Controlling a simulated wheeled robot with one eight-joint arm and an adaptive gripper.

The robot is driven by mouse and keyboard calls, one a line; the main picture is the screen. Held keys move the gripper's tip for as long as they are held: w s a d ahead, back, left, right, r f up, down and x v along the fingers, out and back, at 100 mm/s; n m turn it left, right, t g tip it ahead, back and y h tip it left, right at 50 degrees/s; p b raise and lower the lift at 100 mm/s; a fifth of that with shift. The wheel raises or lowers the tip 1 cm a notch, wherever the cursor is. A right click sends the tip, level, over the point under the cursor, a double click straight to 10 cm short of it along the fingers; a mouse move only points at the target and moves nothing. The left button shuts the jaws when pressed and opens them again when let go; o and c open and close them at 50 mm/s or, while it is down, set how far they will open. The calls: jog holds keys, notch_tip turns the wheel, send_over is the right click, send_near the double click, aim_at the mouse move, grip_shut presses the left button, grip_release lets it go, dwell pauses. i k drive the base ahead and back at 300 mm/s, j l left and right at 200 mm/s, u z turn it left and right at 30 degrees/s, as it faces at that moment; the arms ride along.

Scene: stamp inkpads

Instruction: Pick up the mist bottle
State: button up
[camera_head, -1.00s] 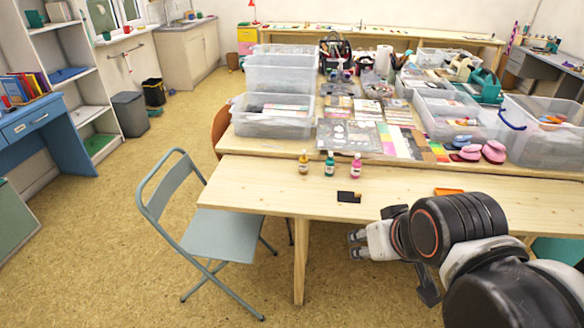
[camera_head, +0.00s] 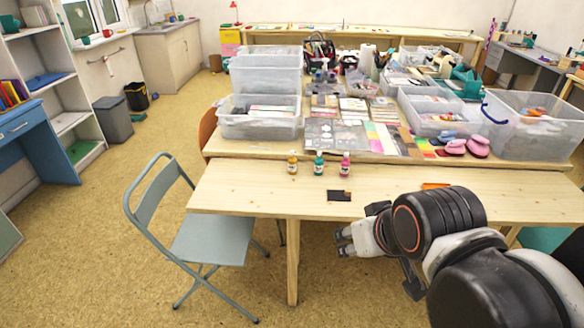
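Three small bottles stand upright in a row on the front wooden table (camera_head: 240,190): an amber one (camera_head: 292,166), a teal one (camera_head: 319,165) and a pink one (camera_head: 345,166). None is clearly marked as the mist bottle at this size. My gripper (camera_head: 342,243) is in front of the table's near edge, to the right and nearer to me than the bottles. Its two fingertips look apart with nothing between them. It touches none of the bottles.
A dark inkpad-like square (camera_head: 337,196) and an orange piece (camera_head: 435,186) lie on the front table. Clear bins (camera_head: 262,125) and craft papers crowd the table behind. A folding chair (camera_head: 214,240) stands at the left. The table's left part is bare.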

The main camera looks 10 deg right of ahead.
aim_at(292, 161)
jog(key=i+j+z, duration=0.1)
jog(key=j, duration=0.3)
jog(key=i+j+z, duration=0.1)
jog(key=i+j, duration=0.2)
jog(key=i+j+z, duration=0.1)
jog(key=j, duration=0.4)
jog(key=z, duration=1.25)
jog(key=i+j, duration=0.05)
